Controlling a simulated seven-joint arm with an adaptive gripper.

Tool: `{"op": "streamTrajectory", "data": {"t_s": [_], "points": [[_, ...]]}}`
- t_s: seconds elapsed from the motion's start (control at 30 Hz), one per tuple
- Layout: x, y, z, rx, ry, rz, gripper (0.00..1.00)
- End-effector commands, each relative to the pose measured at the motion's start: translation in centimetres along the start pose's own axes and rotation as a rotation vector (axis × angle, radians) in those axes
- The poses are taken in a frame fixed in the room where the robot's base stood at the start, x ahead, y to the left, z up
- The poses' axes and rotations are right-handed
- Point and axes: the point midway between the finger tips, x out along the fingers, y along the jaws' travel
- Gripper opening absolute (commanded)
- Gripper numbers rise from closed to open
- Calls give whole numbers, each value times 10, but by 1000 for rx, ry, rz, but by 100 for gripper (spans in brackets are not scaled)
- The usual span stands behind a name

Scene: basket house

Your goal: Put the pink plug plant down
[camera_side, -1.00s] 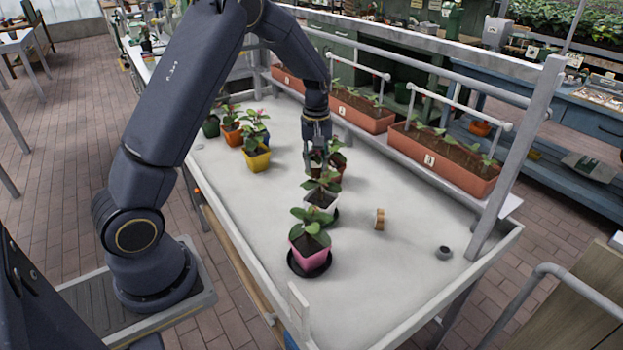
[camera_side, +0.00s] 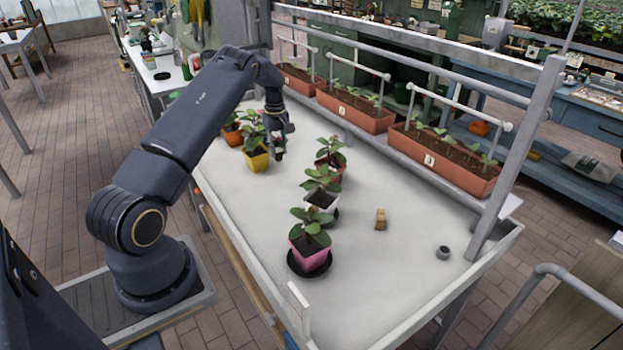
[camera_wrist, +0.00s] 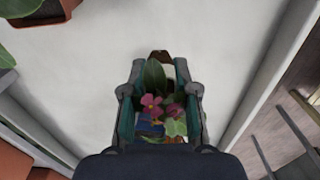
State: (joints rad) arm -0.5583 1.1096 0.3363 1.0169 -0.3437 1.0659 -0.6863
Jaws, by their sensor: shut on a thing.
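My gripper (camera_side: 278,153) is over the back part of the white bench, just right of the yellow pot (camera_side: 257,160). In the wrist view my gripper (camera_wrist: 160,68) has its fingers around the pink plug plant (camera_wrist: 152,103), with pink flowers and green leaves between them. A brown piece (camera_wrist: 160,57), apparently its plug, shows at the fingertips. A patch of blue (camera_wrist: 150,128) shows behind the flowers. From the side the held plant is small and partly hidden. I cannot tell whether it touches anything below.
An orange pot (camera_side: 232,138) is at the back left. A small wooden piece (camera_side: 380,219) lies right. Planters (camera_side: 440,162) line the far edge.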

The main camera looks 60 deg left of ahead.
Motion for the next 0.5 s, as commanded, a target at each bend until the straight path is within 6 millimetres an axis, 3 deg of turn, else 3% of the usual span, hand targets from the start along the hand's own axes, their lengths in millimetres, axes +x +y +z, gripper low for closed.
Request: {"op": "streamTrajectory", "data": {"t_s": [0.1,0.23,0.5], "points": [[25,14,-10,0,-1,-3,9],[41,26,-18,1,1,-2,9],[52,36,-26,-1,1,0,9]]}}
